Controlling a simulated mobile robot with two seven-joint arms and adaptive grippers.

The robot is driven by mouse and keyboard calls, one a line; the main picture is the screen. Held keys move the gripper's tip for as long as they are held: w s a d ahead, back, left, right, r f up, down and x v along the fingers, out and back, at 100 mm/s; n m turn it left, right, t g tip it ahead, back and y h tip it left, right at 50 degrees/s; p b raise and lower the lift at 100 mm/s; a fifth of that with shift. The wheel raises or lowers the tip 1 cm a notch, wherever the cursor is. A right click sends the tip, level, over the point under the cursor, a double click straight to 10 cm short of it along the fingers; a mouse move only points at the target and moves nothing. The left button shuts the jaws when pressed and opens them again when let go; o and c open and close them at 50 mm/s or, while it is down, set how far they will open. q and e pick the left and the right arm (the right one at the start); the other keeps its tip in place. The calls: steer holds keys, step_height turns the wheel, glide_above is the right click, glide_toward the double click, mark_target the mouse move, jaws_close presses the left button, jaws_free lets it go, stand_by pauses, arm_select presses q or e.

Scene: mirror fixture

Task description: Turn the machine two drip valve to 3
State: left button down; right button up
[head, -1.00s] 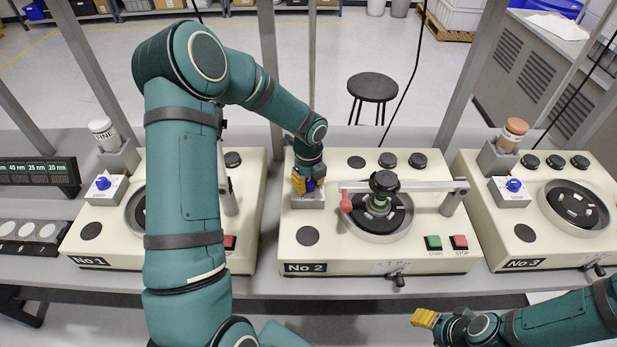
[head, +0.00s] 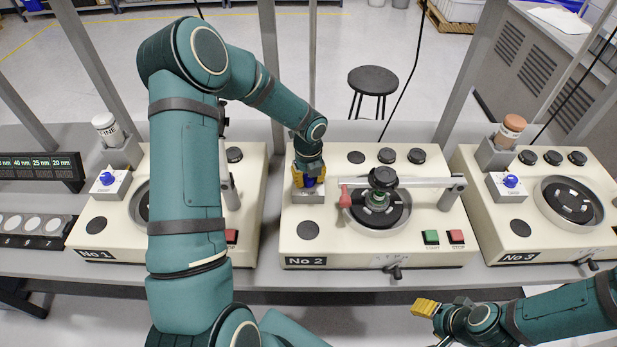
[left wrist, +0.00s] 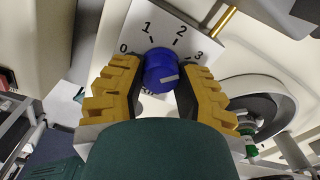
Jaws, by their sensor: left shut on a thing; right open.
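The drip valve of machine No 2 (head: 306,262) is a blue knob (left wrist: 160,72) on a white plate (left wrist: 190,30) marked 0, 1, 2, 3. My left gripper (head: 309,180) reaches down to it from above, and its yellow fingers (left wrist: 158,88) are shut on the knob's two sides. In the left wrist view, the knob's white mark points right, towards the side of the 3. I cannot tell if it lines up exactly. In the head view the fingers largely hide the knob. My right gripper (head: 425,307) is open and empty, low in front of the bench.
Beside the valve, machine No 2 has a round plate (head: 405,212) under a horizontal arm with a red end (head: 345,195). Machines No 1 (head: 95,253) and No 3 (head: 518,256) have similar blue valves. Grey posts rise behind the bench.

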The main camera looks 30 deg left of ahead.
mark_target(309, 179)
arm_select(q)
steer(key=c, duration=0.6)
jaws_free()
steer(key=shift+s+d+f, duration=0.15)
steer(key=shift+r, duration=0.2)
steer(key=shift+r, duration=0.3)
step_height(309, 179, up, 11)
